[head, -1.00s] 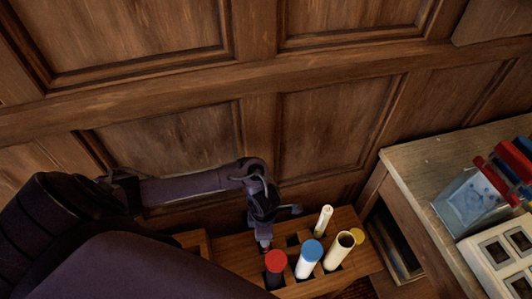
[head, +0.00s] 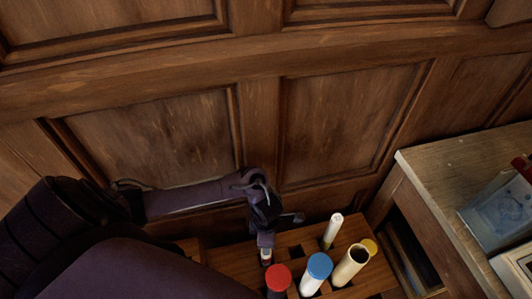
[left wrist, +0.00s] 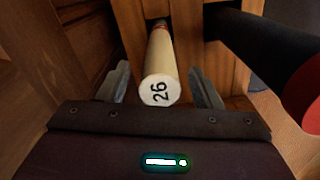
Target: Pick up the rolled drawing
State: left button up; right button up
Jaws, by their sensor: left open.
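A cream rolled drawing with a white end marked "26" (left wrist: 160,88) stands between the fingers of my left gripper (left wrist: 160,84) in the left wrist view. The fingers are open, one on each side, with gaps to the roll. In the head view my left gripper (head: 266,244) is over the wooden rack (head: 230,268), and a small pale part of the roll (head: 266,255) shows below it. Another slim white roll (head: 333,231) stands in the rack to the right. My right gripper is not in view.
The rack also holds a red-capped tube (head: 278,276), a blue-capped tube (head: 319,267), a hollow cream tube (head: 351,264) and a yellow-capped one (head: 370,246). A panelled wall (head: 160,140) rises behind. A desk (head: 450,180) stands at the right.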

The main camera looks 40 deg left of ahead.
pick_arm(q)
notch_tip(320, 180, down, 3)
jog(key=shift+f+b, duration=0.2)
jog(key=shift+b, duration=0.65)
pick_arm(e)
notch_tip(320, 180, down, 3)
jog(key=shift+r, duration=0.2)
pick_arm(q)
grip_shut()
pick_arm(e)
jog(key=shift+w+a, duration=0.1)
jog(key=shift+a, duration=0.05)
pick_arm(q)
jog(key=shift+r, duration=0.1)
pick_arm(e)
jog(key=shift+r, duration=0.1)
